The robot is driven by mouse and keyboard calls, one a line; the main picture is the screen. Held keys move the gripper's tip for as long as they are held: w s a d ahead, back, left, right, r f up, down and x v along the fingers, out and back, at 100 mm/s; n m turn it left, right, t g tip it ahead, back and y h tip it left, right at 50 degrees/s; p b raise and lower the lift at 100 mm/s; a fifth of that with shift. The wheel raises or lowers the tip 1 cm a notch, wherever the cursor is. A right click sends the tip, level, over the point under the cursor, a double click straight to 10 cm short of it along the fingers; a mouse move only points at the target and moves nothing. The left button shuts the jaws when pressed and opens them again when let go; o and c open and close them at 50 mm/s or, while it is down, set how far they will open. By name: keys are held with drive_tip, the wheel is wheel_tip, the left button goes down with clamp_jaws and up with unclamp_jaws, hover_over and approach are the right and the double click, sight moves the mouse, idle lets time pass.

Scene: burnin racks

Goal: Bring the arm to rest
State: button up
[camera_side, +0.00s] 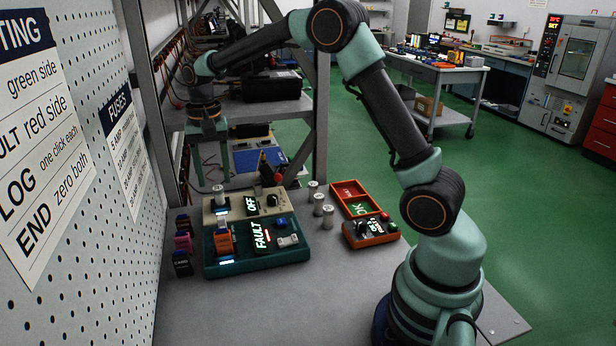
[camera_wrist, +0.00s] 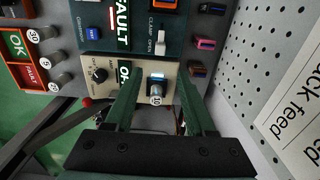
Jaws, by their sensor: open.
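My gripper (camera_side: 210,155) is above the bench at the left, pointing down over the beige module. In the wrist view my gripper (camera_wrist: 158,88) has its two green fingers spread wide. A pale fuse marked 10 (camera_wrist: 157,94) shows between them from above; it stands upright in the beige module (camera_wrist: 104,64). The same fuse (camera_side: 218,194) shows in the side view, below the fingers, with a lit strip near it. I see no contact between fingers and fuse.
A teal module (camera_side: 262,257) showing FAULT, with an orange plug, sits in front. Three loose fuses (camera_side: 318,204) stand beside a red-and-green tray (camera_side: 350,193) and orange unit (camera_side: 371,233). Several plugs (camera_side: 183,243) line the left. A metal rack post and pegboard (camera_side: 95,200) stand close by.

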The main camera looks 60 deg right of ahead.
drive_tip(key=shift+r, duration=0.1)
drive_tip(key=s+a+r+n+t, duration=0.25)
drive_tip(key=s+r+n, duration=0.25)
drive_tip(key=s+r, duration=0.45)
drive_tip(key=s+a+f+n+t, duration=0.1)
drive_tip(key=s+n+t, duration=0.2)
drive_tip(key=s, duration=0.7)
drive_tip(key=shift+s+a+f+n, duration=0.2)
drive_tip(key=shift+f+n, duration=0.1)
drive_tip(key=shift+n, duration=0.2)
idle(1.9)
